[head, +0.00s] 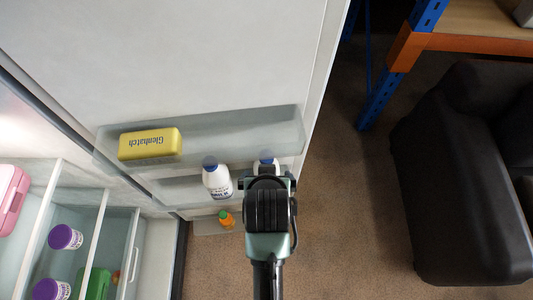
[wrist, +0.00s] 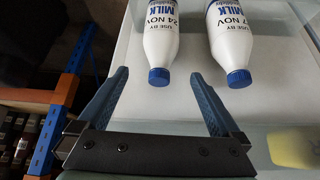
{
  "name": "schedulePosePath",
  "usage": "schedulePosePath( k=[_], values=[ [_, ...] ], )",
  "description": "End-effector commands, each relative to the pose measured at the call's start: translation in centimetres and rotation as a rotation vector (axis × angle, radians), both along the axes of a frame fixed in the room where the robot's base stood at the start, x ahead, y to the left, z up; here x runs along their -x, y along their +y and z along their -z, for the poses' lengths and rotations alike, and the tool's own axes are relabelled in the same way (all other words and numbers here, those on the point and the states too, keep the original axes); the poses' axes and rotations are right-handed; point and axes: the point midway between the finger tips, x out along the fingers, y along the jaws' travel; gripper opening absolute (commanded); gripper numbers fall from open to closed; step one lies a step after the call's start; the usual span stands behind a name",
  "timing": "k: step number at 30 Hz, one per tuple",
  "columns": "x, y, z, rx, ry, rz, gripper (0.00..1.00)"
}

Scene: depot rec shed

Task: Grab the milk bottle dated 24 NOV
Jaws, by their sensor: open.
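Two white milk bottles with blue caps stand in the fridge door shelf. In the wrist view the left bottle (wrist: 161,42) has a use-by date that seems to read 24 NOV, though its first digits are hard to make out. The right bottle (wrist: 230,38) shows a date ending in 7 NOV. In the head view these are the right bottle (head: 267,168), partly hidden by my gripper, and the left bottle (head: 218,182). My gripper (wrist: 160,76) is open and empty, its fingers on either side of the left bottle's cap in the wrist view, apparently short of its body.
A yellow Glenhatch box (head: 150,144) sits on another door shelf (head: 240,125). An orange-capped bottle (head: 226,218) is lower down. Purple-lidded tubs (head: 65,237) stand inside the fridge. A black sofa (head: 450,200) and a blue-orange rack (head: 405,48) are at the right, with open floor between.

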Motion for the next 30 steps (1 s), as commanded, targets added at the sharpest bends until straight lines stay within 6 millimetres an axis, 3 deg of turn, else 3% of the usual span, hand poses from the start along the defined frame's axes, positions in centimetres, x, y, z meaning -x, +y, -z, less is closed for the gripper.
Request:
schedulePosePath(
  k=[4, 12, 23, 30],
  values=[
    [0.0, 0.0, 1.5, 0.001, 0.023, 0.001, 1.00],
    [-2.4, 0.0, 5.3, 0.001, 0.021, 0.001, 1.00],
    [-3.8, 0.0, 7.5, 0.001, 0.019, 0.000, 1.00],
    [-4.8, 0.2, 10.1, 0.001, 0.020, 0.000, 1.00]
  ],
)
